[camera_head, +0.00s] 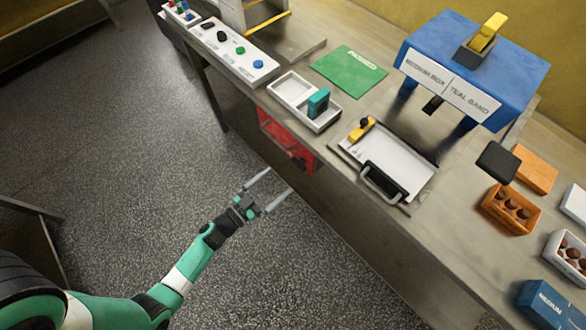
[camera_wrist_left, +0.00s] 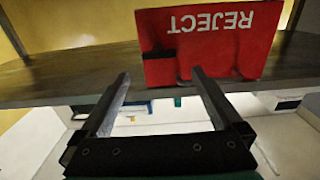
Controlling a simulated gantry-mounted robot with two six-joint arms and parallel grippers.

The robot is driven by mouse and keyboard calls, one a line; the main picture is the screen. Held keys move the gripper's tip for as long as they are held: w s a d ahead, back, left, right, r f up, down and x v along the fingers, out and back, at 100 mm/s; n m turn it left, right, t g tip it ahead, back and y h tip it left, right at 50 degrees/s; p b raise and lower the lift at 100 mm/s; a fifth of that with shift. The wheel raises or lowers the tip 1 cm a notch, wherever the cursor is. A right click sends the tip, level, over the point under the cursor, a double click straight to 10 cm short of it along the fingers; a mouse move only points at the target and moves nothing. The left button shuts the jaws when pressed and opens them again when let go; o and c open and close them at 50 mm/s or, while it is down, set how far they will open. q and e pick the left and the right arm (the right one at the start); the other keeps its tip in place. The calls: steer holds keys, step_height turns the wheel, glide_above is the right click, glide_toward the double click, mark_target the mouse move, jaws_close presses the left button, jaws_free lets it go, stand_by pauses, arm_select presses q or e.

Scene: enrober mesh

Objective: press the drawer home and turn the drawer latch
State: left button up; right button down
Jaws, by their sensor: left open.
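The drawer (camera_head: 405,167) is a pale flat tray with a dark bar handle (camera_head: 384,184) at its front, set at the counter's front edge. A small yellow latch (camera_head: 361,129) with a dark knob sits at its back left corner. I cannot tell how far the drawer stands out. My left gripper (camera_head: 279,182) is open and empty, low in front of the counter and to the left of the drawer, apart from it. In the left wrist view its two fingers (camera_wrist_left: 161,80) are spread, with nothing between them. My right gripper is not in view.
A red REJECT bin (camera_head: 275,133) hangs on the counter front near my left gripper; it also shows in the left wrist view (camera_wrist_left: 225,50). A white divided tray (camera_head: 285,89), a green mat (camera_head: 348,70) and a blue machine (camera_head: 415,40) stand around. The floor is clear.

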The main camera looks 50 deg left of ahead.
mark_target(297, 165)
arm_select(q)
steer(key=w+b, duration=0.2)
steer(key=w, duration=0.5)
steer(key=shift+w, duration=0.3)
steer(key=c, duration=1.3)
